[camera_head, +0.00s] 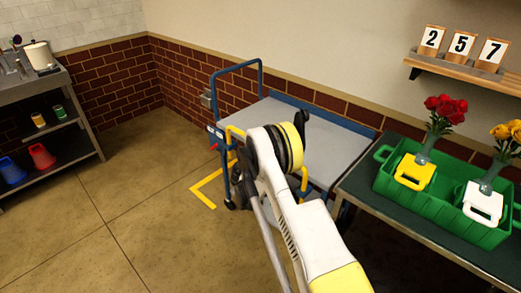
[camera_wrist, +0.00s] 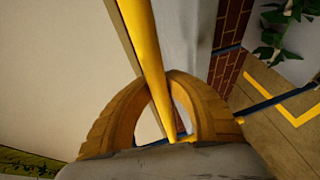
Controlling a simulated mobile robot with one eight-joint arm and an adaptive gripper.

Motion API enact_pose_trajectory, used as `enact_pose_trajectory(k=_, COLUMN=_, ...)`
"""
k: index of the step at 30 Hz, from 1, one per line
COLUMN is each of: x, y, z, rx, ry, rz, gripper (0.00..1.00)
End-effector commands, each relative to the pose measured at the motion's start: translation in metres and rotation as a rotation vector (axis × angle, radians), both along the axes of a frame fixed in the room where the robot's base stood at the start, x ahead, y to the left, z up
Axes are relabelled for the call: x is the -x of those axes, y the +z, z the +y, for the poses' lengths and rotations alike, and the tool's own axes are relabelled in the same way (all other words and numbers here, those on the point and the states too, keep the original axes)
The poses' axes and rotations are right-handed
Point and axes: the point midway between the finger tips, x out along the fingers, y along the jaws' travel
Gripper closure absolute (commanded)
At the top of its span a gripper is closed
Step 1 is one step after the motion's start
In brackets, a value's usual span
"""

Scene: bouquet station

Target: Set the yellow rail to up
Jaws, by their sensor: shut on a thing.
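The yellow rail (camera_head: 236,131) runs along the near side of the blue-framed cart with a grey deck (camera_head: 325,140). Its left corner and a piece at the right (camera_head: 304,182) show; my arm covers its middle. In the wrist view the yellow rail (camera_wrist: 147,50) passes between the fingers of my gripper (camera_wrist: 162,88), which are shut around it. In the head view my gripper is hidden behind my arm. The rail's left corner stands near the height of the deck's near edge; I cannot tell whether it is latched.
A dark green table (camera_head: 440,243) with a green crate (camera_head: 437,207) of flower vases stands to the right. A shelf (camera_head: 470,77) with number cards hangs above. A grey rack (camera_head: 85,127) stands at the left. Yellow floor tape (camera_head: 201,196) marks clear floor left of the cart.

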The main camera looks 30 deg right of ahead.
Motion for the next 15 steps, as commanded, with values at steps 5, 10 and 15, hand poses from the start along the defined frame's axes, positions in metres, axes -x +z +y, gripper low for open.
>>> enact_pose_trajectory(k=5, x=-0.002, y=0.042, z=0.004, rx=0.001, ry=0.008, rz=-0.001, gripper=1.00)
enact_pose_trajectory(k=10, x=-0.002, y=0.052, z=0.004, rx=0.002, ry=0.007, rz=-0.001, gripper=1.00)
enact_pose_trajectory(k=15, x=-0.002, y=0.052, z=0.004, rx=0.003, ry=0.008, rz=-0.001, gripper=1.00)
